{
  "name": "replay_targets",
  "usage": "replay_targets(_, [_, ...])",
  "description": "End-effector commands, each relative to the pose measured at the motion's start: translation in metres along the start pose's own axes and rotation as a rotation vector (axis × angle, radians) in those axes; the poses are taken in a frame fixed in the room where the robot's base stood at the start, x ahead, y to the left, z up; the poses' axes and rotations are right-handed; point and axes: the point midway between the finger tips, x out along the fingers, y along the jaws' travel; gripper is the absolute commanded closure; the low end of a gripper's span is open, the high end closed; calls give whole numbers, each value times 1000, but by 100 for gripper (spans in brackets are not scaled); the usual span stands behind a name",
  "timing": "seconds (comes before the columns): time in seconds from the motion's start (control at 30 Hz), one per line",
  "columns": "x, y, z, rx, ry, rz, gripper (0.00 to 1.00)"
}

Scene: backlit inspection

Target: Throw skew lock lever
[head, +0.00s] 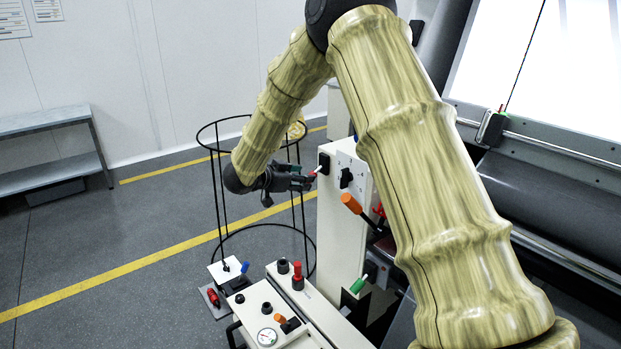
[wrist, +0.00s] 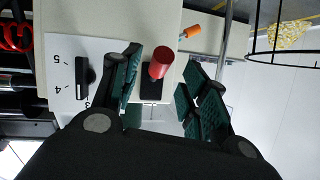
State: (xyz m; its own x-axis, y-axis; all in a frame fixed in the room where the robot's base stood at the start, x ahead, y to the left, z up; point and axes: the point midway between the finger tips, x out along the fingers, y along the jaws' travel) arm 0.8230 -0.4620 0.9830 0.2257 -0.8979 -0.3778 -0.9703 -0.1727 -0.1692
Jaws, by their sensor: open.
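A lever with a red knob (wrist: 160,62) stands out from a black plate (wrist: 151,90) on a pale machine housing. No name on it is readable, so I cannot tell if it is the skew lock lever. In the wrist view my gripper (wrist: 165,70) is open, with one finger on each side of the red knob; contact does not show. In the head view my gripper (head: 297,182) is just left of the black plate (head: 323,163), and the red knob (head: 312,174) shows at its tips. The fingers and knob partly overlap there.
A black rotary knob (wrist: 84,78) on a numbered white dial sits beside the lever. An orange-handled lever (head: 350,203) and a green-handled lever (head: 358,284) are lower on the machine. A black wire hoop stand (head: 219,200) is behind my gripper. A control panel (head: 250,310) lies below.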

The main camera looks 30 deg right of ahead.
Motion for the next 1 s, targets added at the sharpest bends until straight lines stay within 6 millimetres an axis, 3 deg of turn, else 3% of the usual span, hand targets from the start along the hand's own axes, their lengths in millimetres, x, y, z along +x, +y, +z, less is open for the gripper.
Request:
replay_targets(0.1, [20, 1, 0, -1, -1, 1, 56])
replay_targets(0.33, [44, 0, 0, -1, -1, 0, 56])
replay_targets(0.77, [51, 0, 1, -1, 0, -1, 56])
replay_targets(1.0, [50, 0, 1, -1, 0, -1, 99])
